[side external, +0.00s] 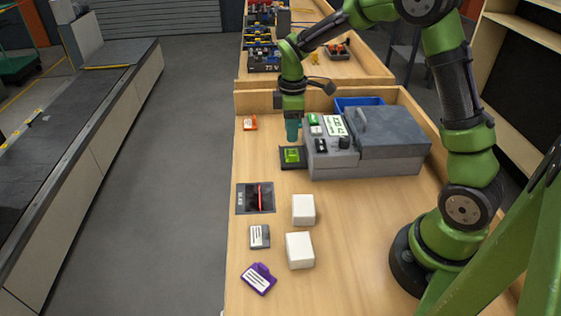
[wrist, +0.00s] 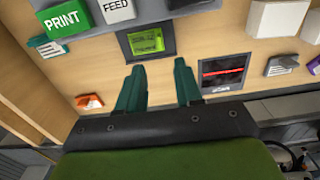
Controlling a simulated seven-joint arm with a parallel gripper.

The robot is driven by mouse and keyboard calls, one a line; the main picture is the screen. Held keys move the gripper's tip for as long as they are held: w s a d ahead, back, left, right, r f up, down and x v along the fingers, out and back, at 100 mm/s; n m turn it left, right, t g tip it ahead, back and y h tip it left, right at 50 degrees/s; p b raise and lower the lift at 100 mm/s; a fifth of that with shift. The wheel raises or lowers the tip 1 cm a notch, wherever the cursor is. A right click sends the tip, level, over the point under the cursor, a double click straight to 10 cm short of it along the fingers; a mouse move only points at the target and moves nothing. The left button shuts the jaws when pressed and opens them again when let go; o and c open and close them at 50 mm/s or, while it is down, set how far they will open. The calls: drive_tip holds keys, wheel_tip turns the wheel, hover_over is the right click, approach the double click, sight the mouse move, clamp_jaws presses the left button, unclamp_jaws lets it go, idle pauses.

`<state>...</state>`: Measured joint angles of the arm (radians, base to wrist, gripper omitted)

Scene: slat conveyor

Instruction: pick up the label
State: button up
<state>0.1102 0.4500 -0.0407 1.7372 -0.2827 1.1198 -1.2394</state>
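Several small tag-like pieces with white faces and dark print could be the label; I cannot tell which one is meant. A teal one (wrist: 47,46) lies beside the PRINT key in the wrist view and is hidden in the side view. An orange one (side external: 250,124) is at the bench's left edge, a grey one (side external: 260,237) and a purple one (side external: 259,279) are nearer the front. The orange one also shows in the wrist view (wrist: 89,102). My gripper (side external: 292,137) points down left of the grey machine; its teal fingers (wrist: 158,72) are open and empty.
The grey machine (side external: 375,135) has PRINT and FEED keys. A black pad with a lit green square (side external: 291,156) sits near my fingertips. A black panel with a red line (side external: 255,197) and two white blocks (side external: 303,210) (side external: 300,251) stand nearer the front. A conveyor (side external: 70,125) is at left.

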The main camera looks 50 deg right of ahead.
sight(291, 151)
wheel_tip(291, 151, down, 8)
drive_tip(key=shift+s, duration=0.1)
clamp_jaws()
idle(0.5)
